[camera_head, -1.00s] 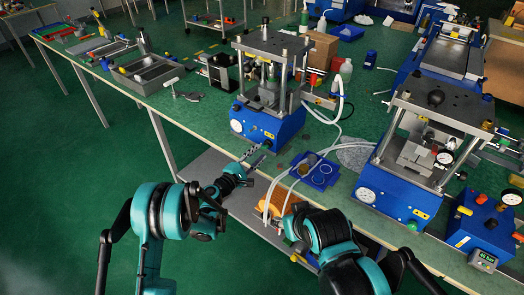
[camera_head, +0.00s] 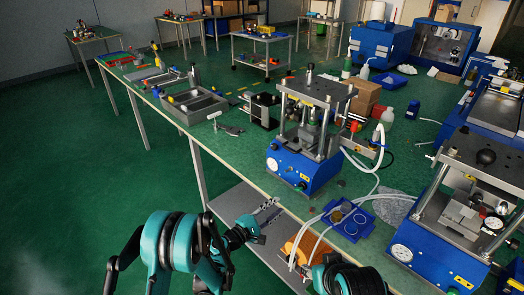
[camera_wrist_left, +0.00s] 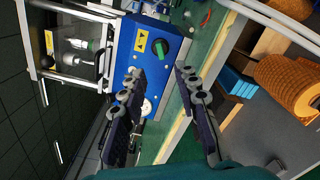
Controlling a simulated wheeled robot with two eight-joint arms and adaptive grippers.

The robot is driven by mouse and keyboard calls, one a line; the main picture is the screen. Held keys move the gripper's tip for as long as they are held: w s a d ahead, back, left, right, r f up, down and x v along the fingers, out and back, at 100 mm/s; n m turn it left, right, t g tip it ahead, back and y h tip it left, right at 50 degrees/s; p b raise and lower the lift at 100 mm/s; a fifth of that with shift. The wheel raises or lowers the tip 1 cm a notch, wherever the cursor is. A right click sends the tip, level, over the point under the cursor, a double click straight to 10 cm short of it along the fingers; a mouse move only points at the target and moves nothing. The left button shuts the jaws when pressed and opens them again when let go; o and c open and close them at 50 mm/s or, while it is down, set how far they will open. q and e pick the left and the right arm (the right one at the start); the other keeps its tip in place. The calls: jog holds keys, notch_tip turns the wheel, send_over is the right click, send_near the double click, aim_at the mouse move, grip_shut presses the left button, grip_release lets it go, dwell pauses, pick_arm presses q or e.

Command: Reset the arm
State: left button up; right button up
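My left gripper (camera_head: 268,209) is in front of the bench's near edge, by the lower shelf, below the blue-based press. In the left wrist view the left gripper (camera_wrist_left: 160,72) shows two dark padded fingers spread apart with nothing between them. My right arm (camera_head: 345,276) is at the bottom middle, near the orange rolls on the shelf. Its fingers cannot be made out there.
A blue-based press (camera_head: 303,170) stands at the green bench's (camera_head: 235,148) near edge, with a second press (camera_head: 440,245) to the right. White hoses (camera_head: 322,222) hang over the edge by a blue tray (camera_head: 352,228). Orange rolls (camera_head: 303,246) lie on the lower shelf (camera_head: 240,200). Floor at left is clear.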

pick_arm(q)
jog(key=s+a+r+m+g+y, duration=0.2)
jog(key=s+a+r+m+y, duration=0.3)
jog(key=s+a+r+m, duration=0.35)
jog(key=s+a+r+m+g+y, duration=0.1)
jog(key=s+a+m+y, duration=0.4)
jog(key=s+a, duration=1.5)
jog(key=g+y, duration=0.1)
jog(key=y, duration=0.3)
jog(key=shift+s+a+r, duration=0.2)
jog(key=shift+s, duration=0.05)
